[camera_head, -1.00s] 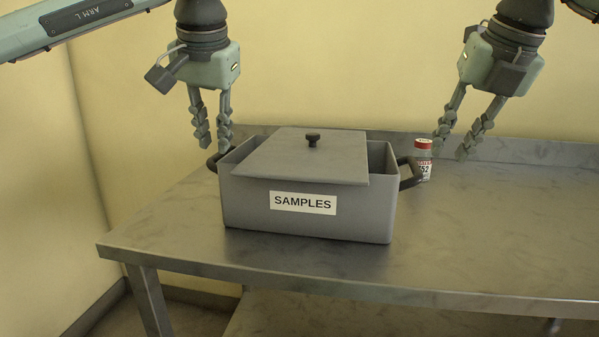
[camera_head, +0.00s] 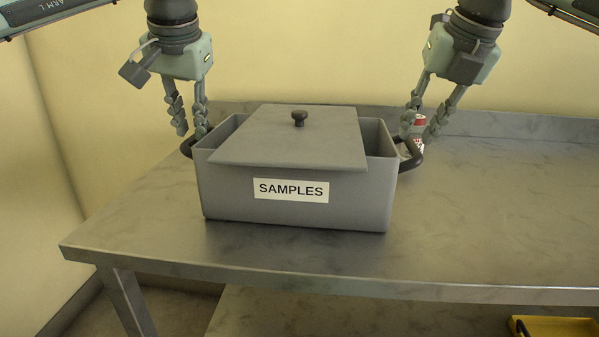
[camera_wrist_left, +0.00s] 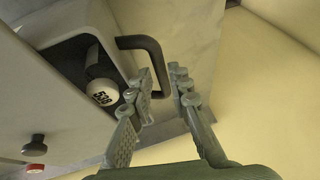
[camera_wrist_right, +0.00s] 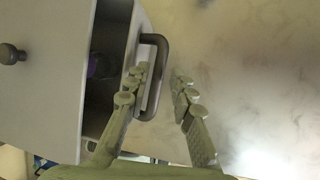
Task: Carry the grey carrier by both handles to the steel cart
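The grey carrier (camera_head: 290,200), labelled SAMPLES, stands on a steel bench. Its flat grey lid (camera_head: 290,140) with a black knob leaves both ends uncovered. My left gripper (camera_head: 191,128) is open above the left black handle (camera_head: 187,147); in the left wrist view this handle (camera_wrist_left: 152,50) passes between the fingertips or just below them. My right gripper (camera_head: 419,131) is open above the right black handle (camera_head: 414,160); in the right wrist view that handle (camera_wrist_right: 163,55) lies between the fingers, nearer the left one. I cannot tell whether either touches. I cannot identify the steel cart.
A white-capped item marked 538 (camera_wrist_left: 102,92) and a purple-topped item (camera_wrist_right: 103,66) sit inside the carrier. A red-and-white bottle (camera_head: 420,121) stands behind my right gripper, partly hidden. The bench (camera_head: 500,220) is clear to the right. A yellow tray (camera_head: 555,326) shows below.

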